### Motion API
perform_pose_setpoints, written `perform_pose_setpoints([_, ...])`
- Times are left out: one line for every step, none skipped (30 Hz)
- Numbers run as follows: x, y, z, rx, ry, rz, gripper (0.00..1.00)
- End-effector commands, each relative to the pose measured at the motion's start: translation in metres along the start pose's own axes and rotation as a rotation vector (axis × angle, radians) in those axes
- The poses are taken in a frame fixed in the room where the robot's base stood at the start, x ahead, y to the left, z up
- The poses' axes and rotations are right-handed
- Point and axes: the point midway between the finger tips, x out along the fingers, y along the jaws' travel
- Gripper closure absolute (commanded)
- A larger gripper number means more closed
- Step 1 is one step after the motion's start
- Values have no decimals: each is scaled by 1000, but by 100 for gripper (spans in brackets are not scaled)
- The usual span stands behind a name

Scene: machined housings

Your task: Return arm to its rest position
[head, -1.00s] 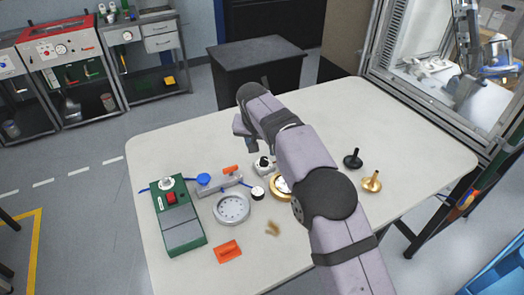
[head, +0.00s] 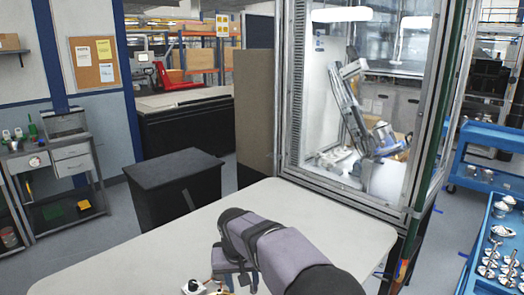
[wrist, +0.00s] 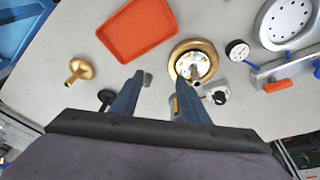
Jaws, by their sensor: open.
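My gripper (wrist: 153,78) shows in the wrist view with its two dark fingers spread apart, above the pale table (wrist: 60,35). Nothing is clearly held between them.
The wrist view shows an orange tray (wrist: 140,28), a brass ring (wrist: 178,52), a brass part (wrist: 80,71), a small dial (wrist: 238,50) and a round grey housing (wrist: 290,20) on the table. A glazed machine enclosure (head: 290,100) stands behind the table.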

Motion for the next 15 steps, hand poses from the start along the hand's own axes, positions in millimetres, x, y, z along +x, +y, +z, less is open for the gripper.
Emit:
perform_pose_setpoints([-2,20,12,9,-17,4,58])
perform_pose_setpoints([-2,31,20,10,-28,5,58])
perform_pose_setpoints([-3,45,32,14,-43,6,58])
perform_pose_setpoints([-4,55,42,15,-54,7,58])
perform_pose_setpoints([-4,65,52,18,-64,7,58])
perform_pose_setpoints([-5,78,66,22,-79,6,58])
perform_pose_setpoints([-5,87,76,24,-90,6,58])
perform_pose_setpoints([-5,96,88,28,-100,5,58])
perform_pose_setpoints([-6,107,103,31,-114,4,58])
perform_pose_setpoints([-6,115,115,35,-125,3,58])
perform_pose_setpoints([-6,122,128,39,-134,1,58])
perform_pose_setpoints([-6,132,145,44,-149,-1,58])
perform_pose_setpoints([-6,138,158,48,-158,-3,58])
perform_pose_setpoints([-6,144,170,51,-167,-5,58])
perform_pose_setpoints([-6,150,187,57,-179,-8,58])
